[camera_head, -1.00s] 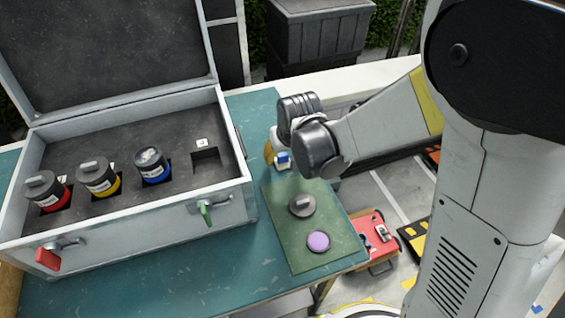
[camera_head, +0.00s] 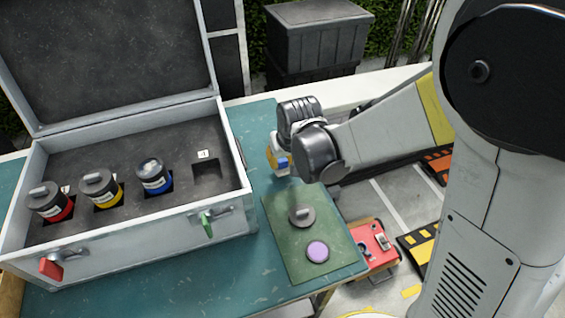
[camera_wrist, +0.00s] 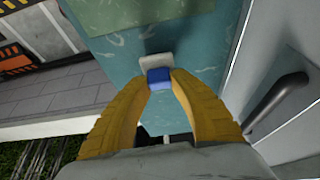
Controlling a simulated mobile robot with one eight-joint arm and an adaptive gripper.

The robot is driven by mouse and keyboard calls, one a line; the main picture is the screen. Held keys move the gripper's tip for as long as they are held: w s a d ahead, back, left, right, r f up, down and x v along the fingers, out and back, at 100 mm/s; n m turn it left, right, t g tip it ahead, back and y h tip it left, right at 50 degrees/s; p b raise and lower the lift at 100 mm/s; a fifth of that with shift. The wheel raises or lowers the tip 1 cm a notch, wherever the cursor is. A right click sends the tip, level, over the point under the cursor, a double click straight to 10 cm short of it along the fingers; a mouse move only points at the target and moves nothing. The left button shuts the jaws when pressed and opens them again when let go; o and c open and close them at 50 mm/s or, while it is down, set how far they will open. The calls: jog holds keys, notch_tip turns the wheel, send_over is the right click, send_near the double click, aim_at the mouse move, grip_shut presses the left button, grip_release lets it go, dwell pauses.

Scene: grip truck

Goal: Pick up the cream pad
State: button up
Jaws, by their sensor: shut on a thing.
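The cream pad (camera_wrist: 155,62) is a small pale block with a blue part (camera_wrist: 158,76) against it, in the wrist view. My gripper (camera_wrist: 160,82) has its yellow fingers closed around the blue part, with the pale block just beyond the tips. In the head view, my gripper (camera_head: 273,158) points down over the teal table (camera_head: 262,120), behind the green mat (camera_head: 285,240) and right of the open case. There the pad (camera_head: 281,169) shows as a small patch under the wrist. I cannot tell whether it touches the table.
The open grey case (camera_head: 130,250) stands close left, holding red, yellow and blue canisters (camera_head: 152,177) and one empty slot (camera_head: 207,170). A grey lidded piece (camera_head: 301,215) and a purple disc (camera_head: 317,251) lie on the mat. A red cart (camera_head: 370,247) stands beyond the table edge.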

notch_tip(320, 180, up, 2)
jog(key=shift+r+p, duration=0.2)
jog(key=shift+p, duration=0.25)
jog(key=s+d+r+p, duration=0.3)
jog(key=d+r, duration=0.3)
jog(key=d, duration=0.5)
jog(key=shift+d+r+p, duration=0.15)
jog(key=shift+r+p, duration=0.05)
jog(key=shift+p, duration=0.2)
jog(key=o, duration=0.3)
grip_shut()
